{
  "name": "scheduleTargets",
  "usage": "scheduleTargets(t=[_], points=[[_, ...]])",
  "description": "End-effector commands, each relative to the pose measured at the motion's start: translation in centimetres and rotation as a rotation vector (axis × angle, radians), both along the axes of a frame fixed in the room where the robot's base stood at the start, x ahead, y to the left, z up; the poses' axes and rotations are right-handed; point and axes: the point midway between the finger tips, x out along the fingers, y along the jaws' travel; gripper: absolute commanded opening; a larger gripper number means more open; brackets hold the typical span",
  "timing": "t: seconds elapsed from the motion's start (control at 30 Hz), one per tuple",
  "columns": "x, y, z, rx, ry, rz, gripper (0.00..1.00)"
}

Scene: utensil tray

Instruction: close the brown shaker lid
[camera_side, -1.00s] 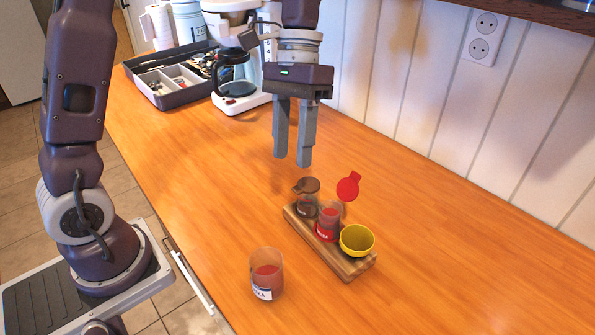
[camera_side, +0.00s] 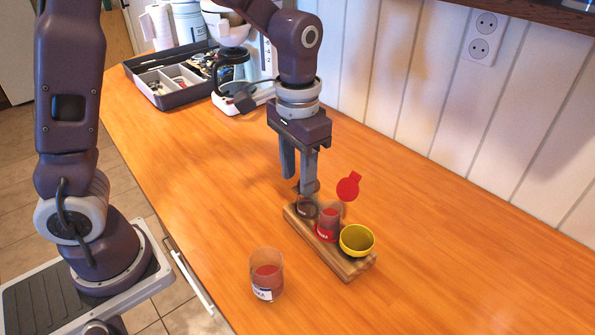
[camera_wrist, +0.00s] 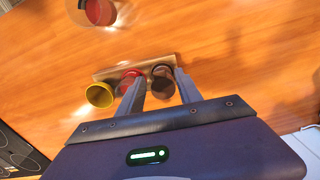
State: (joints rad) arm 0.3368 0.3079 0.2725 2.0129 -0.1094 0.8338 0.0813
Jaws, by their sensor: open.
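The brown shaker (camera_side: 304,209) stands at the far left end of a wooden rack (camera_side: 356,267). My gripper (camera_side: 298,184) points down at it, with one finger in front of or against its top in the side view. That finger hides much of the brown lid, and I cannot tell how far it is open or whether I touch it. In the wrist view the brown shaker (camera_wrist: 162,84) shows between my open fingers (camera_wrist: 158,76), with nothing gripped.
A separate glass (camera_side: 266,281) stands in front. A coffee maker (camera_side: 240,100) and utensil tray (camera_side: 179,94) are behind. The right counter is clear.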

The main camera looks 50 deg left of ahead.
Motion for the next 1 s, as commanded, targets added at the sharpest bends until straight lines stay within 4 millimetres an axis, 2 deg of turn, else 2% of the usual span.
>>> scheduleTargets(t=[0.1,0.3,0.33,1.0], points=[[0.0,-0.01,0.02,0.0,0.0,0.0,0.42],[0.0,-0.02,0.04,-0.001,0.0,0.0,0.03],[0.0,-0.02,0.05,-0.001,0.0,0.0,0.0],[-0.01,-0.03,0.06,-0.001,0.001,0.0,0.0]])
